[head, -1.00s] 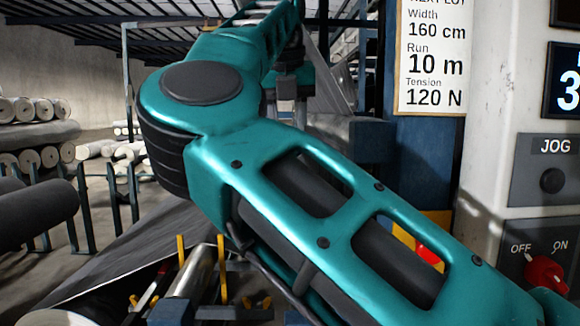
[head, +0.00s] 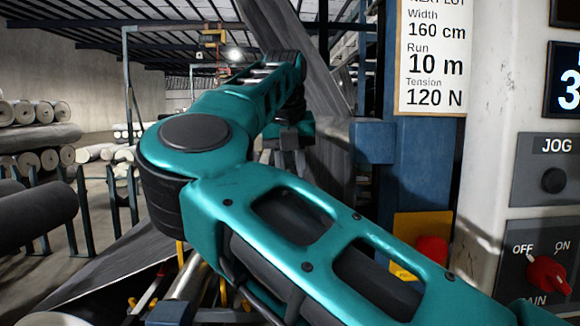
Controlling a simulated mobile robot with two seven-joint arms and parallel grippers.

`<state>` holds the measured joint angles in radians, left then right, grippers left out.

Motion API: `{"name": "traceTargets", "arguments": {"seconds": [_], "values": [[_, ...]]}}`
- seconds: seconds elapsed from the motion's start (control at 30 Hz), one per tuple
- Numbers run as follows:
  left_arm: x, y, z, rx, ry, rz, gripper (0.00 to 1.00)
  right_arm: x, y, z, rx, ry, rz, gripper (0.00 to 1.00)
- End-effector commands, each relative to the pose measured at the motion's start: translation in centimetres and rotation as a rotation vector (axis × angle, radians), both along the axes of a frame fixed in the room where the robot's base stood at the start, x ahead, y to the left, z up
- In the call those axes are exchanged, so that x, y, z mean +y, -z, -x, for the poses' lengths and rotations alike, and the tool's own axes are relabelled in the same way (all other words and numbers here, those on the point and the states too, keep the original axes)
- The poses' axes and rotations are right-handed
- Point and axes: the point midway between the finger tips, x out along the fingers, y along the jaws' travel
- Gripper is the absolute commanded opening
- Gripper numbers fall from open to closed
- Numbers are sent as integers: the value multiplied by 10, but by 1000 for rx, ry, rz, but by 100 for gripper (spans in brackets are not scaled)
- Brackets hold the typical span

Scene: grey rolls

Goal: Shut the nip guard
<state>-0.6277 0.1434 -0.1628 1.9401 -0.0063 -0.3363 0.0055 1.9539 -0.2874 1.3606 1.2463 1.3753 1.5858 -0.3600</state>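I cannot make out the nip guard; my teal arm covers the middle of the head view. The lower machine shows only in part at the bottom left, with a shiny metal roller (head: 183,297) and yellow bars. The arm comes in from the lower right, bends at a round elbow and reaches away to the back. My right gripper (head: 287,157) is at its far end, small and dark, in front of a slanting grey sheet (head: 335,125). Its fingers cannot be made out clearly. My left gripper is not in view.
A blue post (head: 415,165) and a white control panel (head: 500,70) stand at the right. The panel has a JOG button (head: 553,180) and a red OFF/ON knob (head: 548,275). A red button (head: 432,249) sits on a yellow plate. Rolls (head: 35,205) lie on racks at the left.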

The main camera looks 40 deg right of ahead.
Motion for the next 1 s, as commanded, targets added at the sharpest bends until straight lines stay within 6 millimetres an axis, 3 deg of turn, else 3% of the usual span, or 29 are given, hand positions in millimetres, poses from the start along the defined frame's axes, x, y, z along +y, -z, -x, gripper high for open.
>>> {"name": "traceTargets", "arguments": {"seconds": [0.3, 1.0], "values": [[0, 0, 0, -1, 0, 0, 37, 0, 0, 0, 0, 0, 0, 0], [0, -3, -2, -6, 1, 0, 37, -4, 0, 0, 8, 0, 10, 0]]}}
